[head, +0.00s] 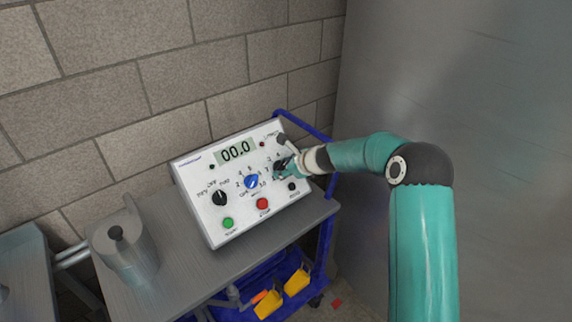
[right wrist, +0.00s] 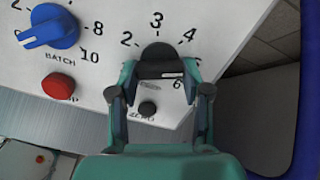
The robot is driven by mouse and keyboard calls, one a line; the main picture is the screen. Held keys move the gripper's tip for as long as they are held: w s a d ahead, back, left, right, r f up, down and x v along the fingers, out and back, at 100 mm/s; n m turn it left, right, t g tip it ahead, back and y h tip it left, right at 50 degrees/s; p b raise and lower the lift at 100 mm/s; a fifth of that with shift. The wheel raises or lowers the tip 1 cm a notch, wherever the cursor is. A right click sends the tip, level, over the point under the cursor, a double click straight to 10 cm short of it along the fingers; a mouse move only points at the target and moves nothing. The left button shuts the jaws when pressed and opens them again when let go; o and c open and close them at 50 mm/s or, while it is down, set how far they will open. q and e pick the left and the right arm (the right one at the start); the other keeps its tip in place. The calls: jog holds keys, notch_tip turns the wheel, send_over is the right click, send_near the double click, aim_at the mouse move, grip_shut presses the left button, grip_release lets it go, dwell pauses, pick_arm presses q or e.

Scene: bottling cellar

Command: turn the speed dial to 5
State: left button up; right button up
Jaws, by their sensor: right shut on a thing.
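The speed dial (right wrist: 158,54) is a black knob on the white control panel (head: 196,168), with the numbers 2, 3, 4 and 6 showing around it in the right wrist view. My right gripper (head: 284,167) reaches in from the right and is shut on this dial. In the right wrist view its two fingers (right wrist: 159,70) sit on either side of the knob. The fingers hide part of the scale, including the 5. I cannot tell which number the dial points to. The display (head: 236,150) reads 00.0. My left gripper is not in view.
A blue batch knob (right wrist: 48,27), a red button (right wrist: 58,86) and a small black button (right wrist: 148,109) lie close to the dial. A black selector (head: 219,198) and a green button (head: 228,223) are further left. A metal canister (head: 126,250) stands on the cart (head: 190,262).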

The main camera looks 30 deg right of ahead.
jog(key=shift+f+m, duration=0.2)
jog(key=shift+m, duration=0.6)
jog(key=shift+s, duration=0.1)
jog(key=o, duration=1.2)
jog(key=shift+c, duration=0.2)
jog(key=shift+r, duration=0.1)
jog(key=shift+r, duration=0.1)
jog(key=shift+s+r, duration=0.2)
jog(key=v, duration=1.1)
